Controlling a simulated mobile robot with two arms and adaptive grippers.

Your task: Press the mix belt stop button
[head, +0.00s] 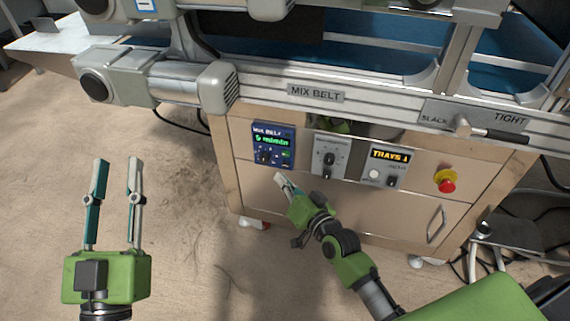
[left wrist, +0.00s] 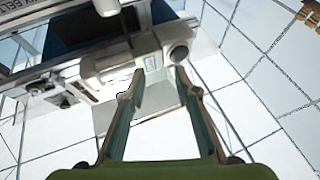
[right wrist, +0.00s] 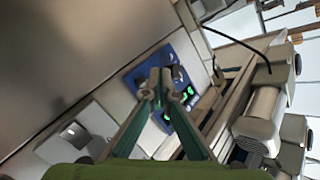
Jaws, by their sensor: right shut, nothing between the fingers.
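The blue mix belt panel (head: 273,134) is on the upper left of the cabinet front, with a lit green display, a dark knob and small controls. It also shows in the right wrist view (right wrist: 139,76), partly behind my fingers. I cannot make out which small control is the stop button. My right gripper (head: 279,178) is shut and empty, its tips just below and in front of the panel; in the right wrist view the tips (right wrist: 161,74) overlap the panel. Contact cannot be told. My left gripper (head: 116,162) is open and empty, over the floor at left.
Right of the panel are a grey knob box (head: 329,145), a trays box (head: 388,157) and a red mushroom button (head: 447,186) on yellow. The belt frame with its MIX BELT plate (head: 316,94) and tension lever (head: 490,133) overhangs the cabinet. The floor at left is clear.

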